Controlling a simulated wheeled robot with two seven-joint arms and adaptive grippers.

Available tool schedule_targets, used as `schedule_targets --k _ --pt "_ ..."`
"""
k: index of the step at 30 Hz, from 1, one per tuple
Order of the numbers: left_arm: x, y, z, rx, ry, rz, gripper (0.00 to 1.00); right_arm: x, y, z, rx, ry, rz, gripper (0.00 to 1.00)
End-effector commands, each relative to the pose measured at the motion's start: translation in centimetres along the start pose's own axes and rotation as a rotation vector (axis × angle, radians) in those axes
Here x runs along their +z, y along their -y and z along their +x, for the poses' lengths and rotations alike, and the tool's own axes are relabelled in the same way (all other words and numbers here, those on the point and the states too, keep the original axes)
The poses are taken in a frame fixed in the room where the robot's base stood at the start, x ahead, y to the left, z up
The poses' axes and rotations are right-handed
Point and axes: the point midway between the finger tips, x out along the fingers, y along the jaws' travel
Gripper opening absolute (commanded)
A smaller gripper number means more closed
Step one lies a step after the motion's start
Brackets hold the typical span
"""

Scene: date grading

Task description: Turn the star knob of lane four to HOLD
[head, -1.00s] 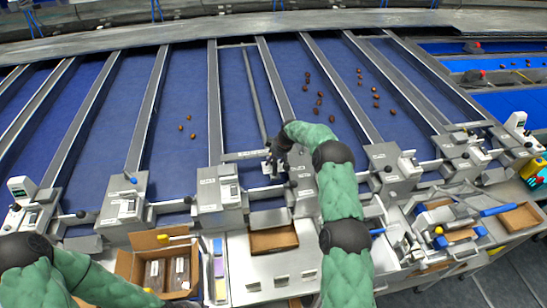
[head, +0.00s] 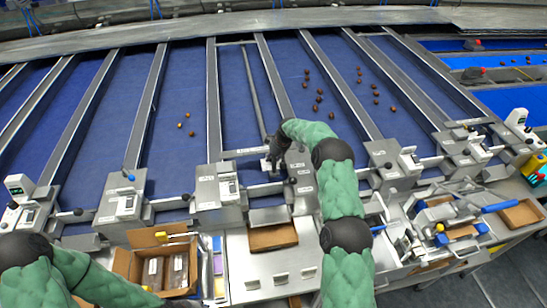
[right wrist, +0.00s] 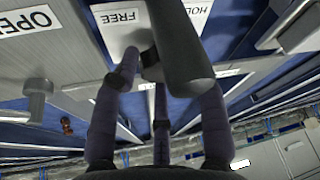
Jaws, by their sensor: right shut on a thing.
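In the right wrist view the fingers (right wrist: 160,105) are closed around a dark grey knob (right wrist: 178,50). Its star shape is not clear there, and the fingers and arm hide most of it in the head view. A white FREE label (right wrist: 122,17) lies beside the knob and a HOLD label (right wrist: 197,12) to its right. The lane number is not readable. My left gripper is outside the picture.
Similar boxes with levers stand on both sides, such as the one to the left (head: 215,190). An OPEN label (right wrist: 28,20) shows in the wrist view. Dates (head: 318,98) lie on the lanes behind. A cardboard box (head: 122,262) and a brown tray (head: 272,238) are in front.

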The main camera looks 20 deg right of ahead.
Motion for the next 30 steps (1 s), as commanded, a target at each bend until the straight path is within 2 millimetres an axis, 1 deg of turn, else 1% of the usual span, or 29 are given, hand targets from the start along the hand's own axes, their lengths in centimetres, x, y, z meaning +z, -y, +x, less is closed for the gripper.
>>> schedule_targets --k 1,3,9,14,22,23,24,25,30 --pt "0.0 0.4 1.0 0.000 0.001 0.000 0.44 -0.3 0.1 0.2 0.014 -0.009 0.024 0.10" --pt "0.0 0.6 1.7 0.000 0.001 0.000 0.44 -0.3 0.1 0.2 0.030 -0.009 0.066 0.10" --pt "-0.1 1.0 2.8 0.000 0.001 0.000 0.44 -0.5 0.2 0.0 0.067 -0.012 0.155 0.10" --pt "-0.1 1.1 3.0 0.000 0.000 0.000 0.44 -0.5 0.2 -0.1 0.078 -0.013 0.184 0.10" --pt "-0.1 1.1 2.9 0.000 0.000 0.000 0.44 -0.7 0.1 -0.3 0.080 -0.015 0.185 0.10" --pt "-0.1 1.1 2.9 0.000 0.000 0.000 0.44 -0.7 0.1 -0.3 0.080 -0.016 0.185 0.45" --pt "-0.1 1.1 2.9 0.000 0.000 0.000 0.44 -0.7 0.1 -0.3 0.080 -0.016 0.185 0.56" --pt "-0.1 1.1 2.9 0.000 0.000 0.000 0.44 -0.7 0.1 -0.3 0.080 -0.015 0.185 0.64" --pt "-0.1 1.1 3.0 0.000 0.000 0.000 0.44 -0.4 0.1 -0.2 0.079 -0.010 0.185 0.64"
